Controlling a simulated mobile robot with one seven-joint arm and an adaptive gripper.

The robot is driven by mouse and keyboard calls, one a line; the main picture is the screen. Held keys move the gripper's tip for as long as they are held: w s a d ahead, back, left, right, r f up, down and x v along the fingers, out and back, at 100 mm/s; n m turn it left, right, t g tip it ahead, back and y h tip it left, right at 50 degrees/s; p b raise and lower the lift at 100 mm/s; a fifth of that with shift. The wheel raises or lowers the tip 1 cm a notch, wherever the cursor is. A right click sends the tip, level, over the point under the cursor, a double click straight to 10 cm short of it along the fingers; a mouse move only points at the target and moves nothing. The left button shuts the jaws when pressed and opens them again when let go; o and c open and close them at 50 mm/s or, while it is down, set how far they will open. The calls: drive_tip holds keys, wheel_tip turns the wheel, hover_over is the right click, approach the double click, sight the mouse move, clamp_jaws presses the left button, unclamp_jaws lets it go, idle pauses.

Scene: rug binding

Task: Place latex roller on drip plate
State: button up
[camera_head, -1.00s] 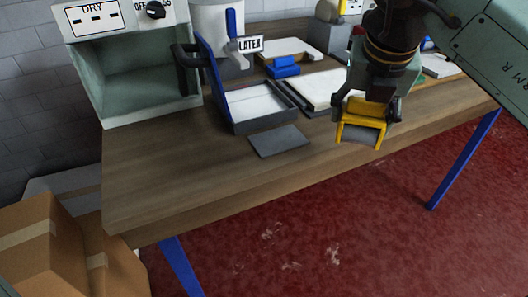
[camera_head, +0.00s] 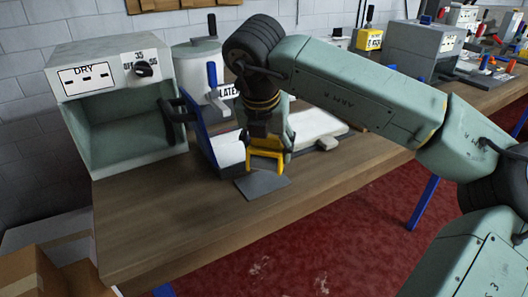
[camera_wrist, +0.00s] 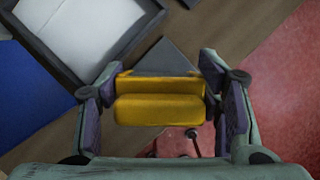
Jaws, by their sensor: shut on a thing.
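The latex roller (camera_head: 266,155) has a yellow frame; its roller sleeve shows little here. My gripper (camera_head: 263,138) is shut on it. In the wrist view the roller (camera_wrist: 160,108) sits between the two fingers of my gripper (camera_wrist: 160,88). The drip plate (camera_head: 264,186) is a flat dark grey plate near the table's front edge. The roller hangs at the plate's back part in the head view, and I cannot tell whether they touch. In the wrist view the plate (camera_wrist: 166,58) shows just beyond the roller, partly hidden by it.
A dark-rimmed tray with a white inside (camera_wrist: 85,30) lies beside the plate. A blue stand (camera_head: 212,125) with a latex-labelled pot (camera_head: 196,62) is behind it. A dryer box (camera_head: 120,125) stands at the left. The wooden table (camera_head: 150,215) is clear at front left.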

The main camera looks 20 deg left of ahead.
sight(264, 160)
drive_tip(key=shift+a+f, duration=0.15)
drive_tip(key=shift+a, duration=0.3)
wheel_tip(264, 160, down, 3)
drive_tip(key=shift+p, duration=0.75)
drive_tip(key=shift+w+f+b, duration=0.1)
drive_tip(key=shift+f+b, duration=0.3)
drive_tip(key=shift+b, duration=0.05)
drive_tip(key=o, duration=1.1)
drive_tip(key=shift+r, duration=0.1)
drive_tip(key=b+v, duration=0.1)
drive_tip(key=v, duration=1.1)
drive_tip(key=shift+r, duration=0.15)
